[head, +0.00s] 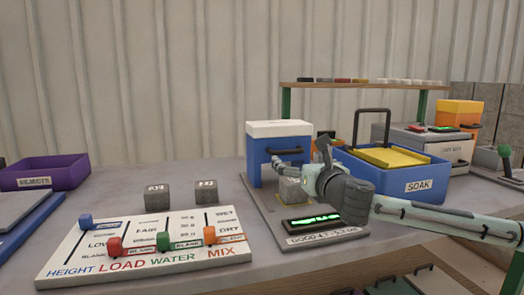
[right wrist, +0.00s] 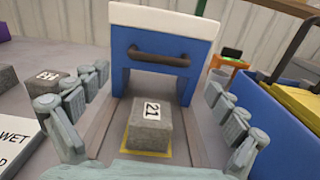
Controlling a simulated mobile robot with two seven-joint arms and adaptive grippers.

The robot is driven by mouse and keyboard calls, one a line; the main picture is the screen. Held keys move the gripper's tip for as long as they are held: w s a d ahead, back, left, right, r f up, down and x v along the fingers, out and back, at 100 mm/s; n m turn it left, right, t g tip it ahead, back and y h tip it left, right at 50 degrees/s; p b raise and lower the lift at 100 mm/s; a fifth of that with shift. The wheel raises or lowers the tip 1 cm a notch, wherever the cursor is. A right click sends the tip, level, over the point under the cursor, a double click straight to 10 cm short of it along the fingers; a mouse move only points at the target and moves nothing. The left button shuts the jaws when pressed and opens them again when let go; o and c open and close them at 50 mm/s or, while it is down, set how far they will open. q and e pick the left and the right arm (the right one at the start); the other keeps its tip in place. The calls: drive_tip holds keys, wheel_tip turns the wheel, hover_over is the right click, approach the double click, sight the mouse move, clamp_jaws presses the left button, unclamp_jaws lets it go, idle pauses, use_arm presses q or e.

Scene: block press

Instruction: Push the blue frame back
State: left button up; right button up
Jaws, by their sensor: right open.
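The blue frame (head: 262,172) has a white top and a dark bar handle on its front. It stands toward the back of a grey base plate (head: 265,208); in the right wrist view the blue frame (right wrist: 195,52) is straight ahead. A grey block marked 21 (right wrist: 152,128) sits on a yellow-outlined square in front of the frame's opening. My right gripper (right wrist: 158,82) is open, its fingers spread either side of the block and short of the handle (right wrist: 158,57). In the head view my right gripper (head: 312,180) partly hides the block. My left gripper is not in view.
The blue SOAK bin (head: 418,187) with a yellow lid stands close on the right. Two grey blocks (head: 157,197) (head: 206,191) and a slider board (head: 150,245) lie to the left. A lit green display (head: 312,220) is at the plate's front. A purple bin (head: 45,173) stands far left.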

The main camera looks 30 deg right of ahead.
sight(289, 153)
drive_tip(key=shift+w+n, duration=0.15)
drive_tip(key=shift+n, duration=0.15)
drive_tip(key=shift+w+d, duration=0.1)
drive_tip(key=shift+w, duration=0.25)
use_arm(q)
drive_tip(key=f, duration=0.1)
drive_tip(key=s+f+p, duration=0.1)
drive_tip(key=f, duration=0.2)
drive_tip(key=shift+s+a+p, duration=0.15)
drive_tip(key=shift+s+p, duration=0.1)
drive_tip(key=shift+p, duration=0.05)
use_arm(e)
drive_tip(key=x, duration=0.6)
drive_tip(key=shift+w+d, duration=0.1)
drive_tip(key=shift+w, duration=0.1)
